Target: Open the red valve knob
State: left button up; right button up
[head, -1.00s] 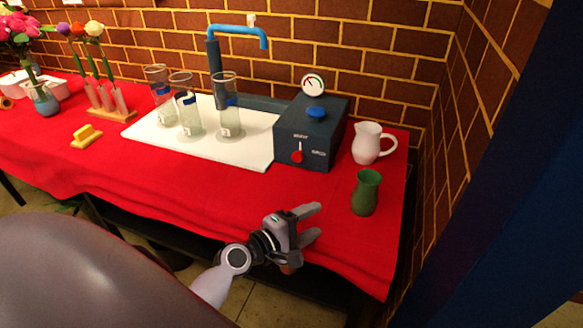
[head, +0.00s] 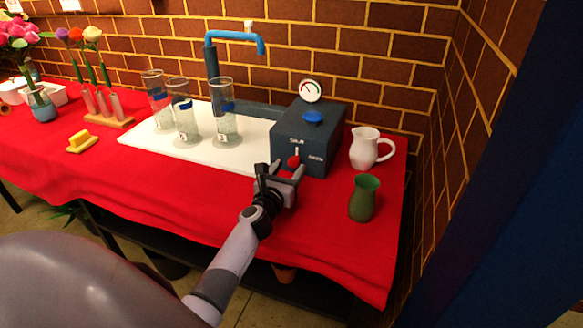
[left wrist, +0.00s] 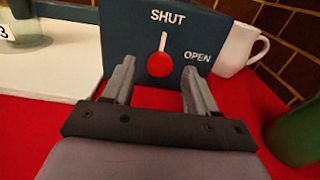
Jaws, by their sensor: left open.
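The red valve knob (head: 293,162) is on the front face of the dark blue box (head: 335,140). In the left wrist view the knob (left wrist: 160,64) shows with its white pointer up at the word SHUT; the word OPEN is to its right. My left gripper (head: 281,170) is open and empty, just in front of the box. In the left wrist view its two fingers (left wrist: 158,82) point at the box, one on each side of the knob and nearer the camera. I see no contact with the knob. My right gripper is not in view.
A white pitcher (head: 364,149) and a green vase (head: 363,199) stand right of the box. Several glass cylinders (head: 222,115) stand on the white board (head: 248,152) to the left, under a blue tap (head: 240,36). The red cloth (head: 190,190) in front is mostly clear.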

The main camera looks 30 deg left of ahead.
aim_at(295, 158)
pick_arm(q)
jog(key=shift+b+x, duration=0.3)
jog(key=shift+x, duration=0.9)
jog(key=shift+w, duration=0.15)
jog(key=c, duration=1)
